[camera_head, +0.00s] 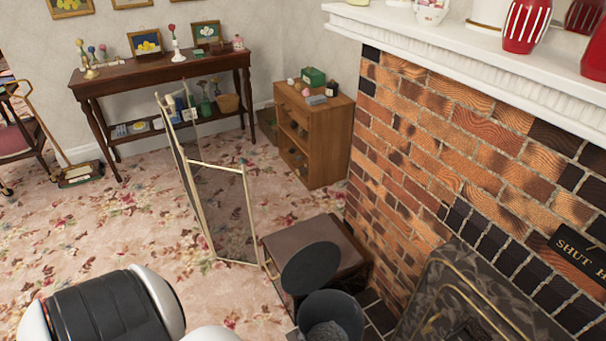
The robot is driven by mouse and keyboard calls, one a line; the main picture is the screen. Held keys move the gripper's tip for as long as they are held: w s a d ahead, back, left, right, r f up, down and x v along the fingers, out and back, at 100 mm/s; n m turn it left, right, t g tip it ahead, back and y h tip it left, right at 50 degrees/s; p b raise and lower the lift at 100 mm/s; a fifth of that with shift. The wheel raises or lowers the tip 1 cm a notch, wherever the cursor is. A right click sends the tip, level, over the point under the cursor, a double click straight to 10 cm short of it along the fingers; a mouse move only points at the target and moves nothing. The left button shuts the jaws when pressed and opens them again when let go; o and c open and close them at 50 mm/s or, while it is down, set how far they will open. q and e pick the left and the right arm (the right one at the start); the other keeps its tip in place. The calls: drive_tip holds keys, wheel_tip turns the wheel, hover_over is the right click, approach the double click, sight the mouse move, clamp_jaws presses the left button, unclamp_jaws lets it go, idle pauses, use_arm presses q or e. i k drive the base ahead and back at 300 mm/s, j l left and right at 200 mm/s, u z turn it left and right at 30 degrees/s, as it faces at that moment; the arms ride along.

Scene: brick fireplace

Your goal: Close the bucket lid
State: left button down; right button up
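A dark grey bucket (346,308) stands low in front of the brick fireplace, near the bottom of the head view. Its round dark lid (311,268) stands open, tilted up at the bucket's back left side. Grey lumpy contents show inside the bucket. The bucket's lower part is cut off by the frame edge. A white and black part of my own body shows at the bottom left. Neither of my grippers is in view.
A low brown-topped box (310,250) stands right behind the lid. A folding mesh screen (222,205) stands to its left. The brick fireplace (420,150) and a dark patterned fire panel (465,300) bound the right. Open floral carpet (120,235) lies to the left.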

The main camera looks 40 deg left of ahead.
sight(311, 267)
drive_tip(key=j+z, duration=0.15)
drive_tip(key=j, duration=0.25)
drive_tip(key=j+z, duration=0.1)
drive_tip(key=j, duration=0.35)
drive_tip(key=k+j+z, duration=0.15)
drive_tip(key=j, duration=0.25)
drive_tip(key=j+z, duration=0.1)
drive_tip(key=j, duration=0.3)
drive_tip(key=k+j+z, duration=0.15)
drive_tip(key=j, duration=0.25)
drive_tip(key=k+j+z, duration=0.1)
drive_tip(key=j, duration=0.3)
drive_tip(key=k+j+z, duration=0.15)
drive_tip(key=j, duration=0.25)
drive_tip(key=k+j+z, duration=0.1)
drive_tip(key=j, duration=0.25)
drive_tip(key=k+j+z, duration=0.1)
drive_tip(key=j, duration=0.3)
drive_tip(key=k+j+z, duration=0.15)
drive_tip(key=j, duration=0.25)
drive_tip(key=k+j+z, duration=0.1)
drive_tip(key=j, duration=0.25)
drive_tip(key=k+j+z, duration=0.15)
drive_tip(key=j, duration=0.25)
drive_tip(key=k+j+z, duration=0.1)
drive_tip(key=k+j, duration=0.15)
drive_tip(key=i+l+z, duration=0.15)
drive_tip(key=i+l, duration=0.1)
drive_tip(key=l, duration=0.05)
